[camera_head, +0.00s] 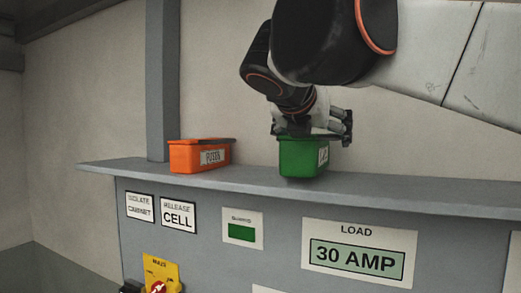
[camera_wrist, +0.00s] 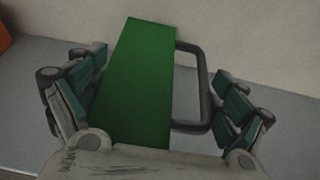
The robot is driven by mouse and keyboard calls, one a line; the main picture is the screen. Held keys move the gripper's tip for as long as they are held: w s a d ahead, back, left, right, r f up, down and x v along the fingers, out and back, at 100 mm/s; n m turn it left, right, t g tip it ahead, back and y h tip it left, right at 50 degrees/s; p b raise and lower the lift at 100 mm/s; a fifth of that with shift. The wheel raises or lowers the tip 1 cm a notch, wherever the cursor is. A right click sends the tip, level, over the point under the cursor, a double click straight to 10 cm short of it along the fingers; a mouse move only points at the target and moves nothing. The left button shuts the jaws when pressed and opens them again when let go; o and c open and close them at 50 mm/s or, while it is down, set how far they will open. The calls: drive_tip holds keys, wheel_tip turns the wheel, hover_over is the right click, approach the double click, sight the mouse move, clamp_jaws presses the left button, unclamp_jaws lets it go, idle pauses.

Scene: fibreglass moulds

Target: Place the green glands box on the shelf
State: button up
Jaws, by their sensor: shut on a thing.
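The green glands box (camera_head: 300,158) is at the shelf (camera_head: 240,178), right of an orange box. It has a white label on its right side and looks upright. I cannot tell whether its base rests on the shelf or is just above it. My gripper (camera_head: 312,132) is over the box top from above, shut on it. In the wrist view the green box (camera_wrist: 140,85) lies between my gripper's fingers (camera_wrist: 160,100), with a dark handle loop (camera_wrist: 205,88) on its right side. The grey shelf surface (camera_wrist: 285,115) shows behind.
An orange box (camera_head: 186,156) with a white label stands on the shelf to the left. A grey post (camera_head: 163,80) rises behind it. The shelf is clear to the right of the green box. Below is a panel with a load sign (camera_head: 358,254) and a yellow switch (camera_head: 160,274).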

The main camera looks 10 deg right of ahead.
drive_tip(key=shift+w+a+f, duration=0.1)
drive_tip(key=shift+w+f, duration=0.2)
drive_tip(key=shift+f, duration=0.45)
drive_tip(key=shift+s+r, duration=0.1)
drive_tip(key=shift+s, duration=0.2)
drive_tip(key=o, duration=1.4)
drive_tip(key=shift+w, duration=0.15)
